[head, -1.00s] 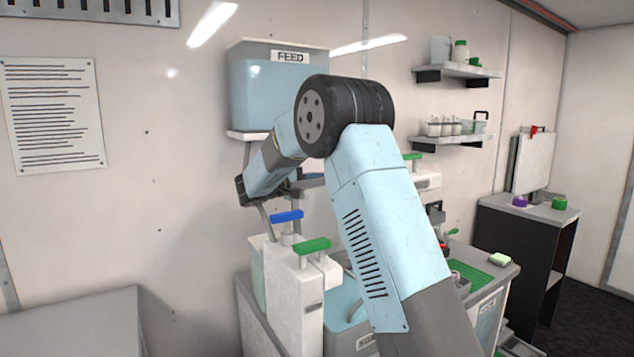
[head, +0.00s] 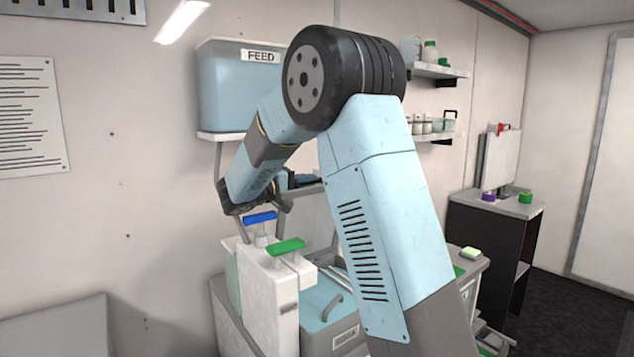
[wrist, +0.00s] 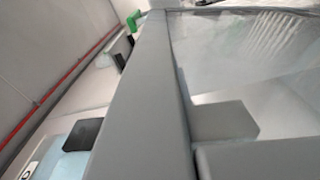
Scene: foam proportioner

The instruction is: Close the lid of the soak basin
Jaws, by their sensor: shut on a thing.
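The soak basin appears to be the light-blue tub (head: 322,318) with a label on its front, low in the head view and partly behind my arm. A grey panel (head: 313,222) that looks like its lid stands steeply raised at the back. My gripper (head: 281,204) is by the panel's upper left edge, small and partly hidden by my wrist. It is shut, apparently on the lid's frame. In the wrist view a thick grey frame bar (wrist: 143,100) crosses close up, with a see-through pane to its right. The fingertips' contact is not clear.
White blocks with a blue handle (head: 260,217) and a green handle (head: 286,247) stand close below my wrist. The FEED tank (head: 240,90) hangs on the wall behind. Wall shelves (head: 436,70) and a dark cabinet (head: 485,245) are to the right.

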